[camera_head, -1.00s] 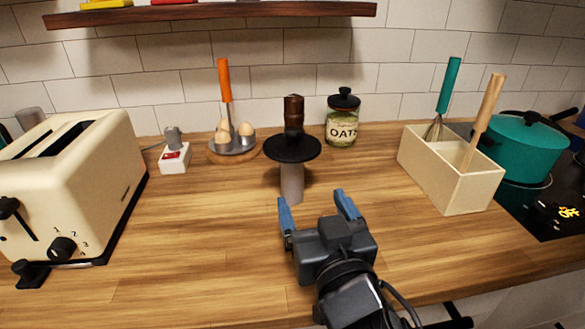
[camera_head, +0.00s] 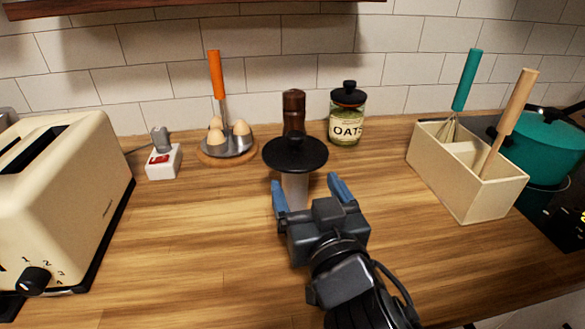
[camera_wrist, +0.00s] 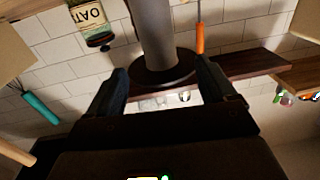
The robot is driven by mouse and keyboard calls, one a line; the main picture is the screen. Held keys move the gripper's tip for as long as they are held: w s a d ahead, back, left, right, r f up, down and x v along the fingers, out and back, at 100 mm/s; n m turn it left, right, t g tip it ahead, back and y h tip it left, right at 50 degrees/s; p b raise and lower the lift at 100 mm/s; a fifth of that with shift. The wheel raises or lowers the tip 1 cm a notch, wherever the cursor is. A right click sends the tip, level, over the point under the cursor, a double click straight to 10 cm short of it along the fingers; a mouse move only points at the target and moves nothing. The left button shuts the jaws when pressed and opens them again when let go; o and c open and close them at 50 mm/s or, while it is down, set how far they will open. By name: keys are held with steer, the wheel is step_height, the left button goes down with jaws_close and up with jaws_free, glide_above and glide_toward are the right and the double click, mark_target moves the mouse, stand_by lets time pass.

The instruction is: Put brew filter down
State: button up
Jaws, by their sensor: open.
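The brew filter, as I take it, is a grey cylinder (camera_head: 295,190) with a wide black disc and knob (camera_head: 296,153) on top. It looks upright on the wooden counter; its foot is hidden behind my gripper. My gripper (camera_head: 309,190) is open, with blue fingers pointing at the cylinder from the near side, below the disc. In the wrist view, which is upside down, the grey cylinder (camera_wrist: 152,32) lies between the lines of the two dark fingers (camera_wrist: 163,85). I cannot tell whether either finger touches it.
A brown mill (camera_head: 293,110) and an oats jar (camera_head: 347,118) stand behind it. An egg holder (camera_head: 228,146) and a white switch box (camera_head: 163,162) are left, then a cream toaster (camera_head: 65,200). A utensil box (camera_head: 467,180) and teal pot (camera_head: 541,150) are right. The front counter is clear.

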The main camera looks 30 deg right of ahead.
mark_target(295, 154)
steer(key=p+x, duration=0.1)
steer(key=x, duration=0.5)
steer(key=shift+w+r+p, duration=0.1)
steer(key=shift+w+p, duration=0.3)
steer(key=shift+w+d, duration=0.2)
steer(key=shift+w, duration=0.3)
steer(key=shift+c, duration=0.5)
steer(key=c, duration=1.1)
steer(key=shift+r, duration=0.5)
steer(key=r, duration=0.2)
steer(key=d+r, duration=0.1)
steer(key=shift+s+d+r, duration=0.1)
steer(key=shift+s+r, duration=0.25)
steer(key=shift+r, duration=0.05)
steer(key=s+d+r, duration=0.5)
steer(key=d+r, duration=0.1)
steer(key=d, duration=0.2)
steer(key=shift+s+d+p, duration=0.3)
steer(key=shift+s, duration=0.05)
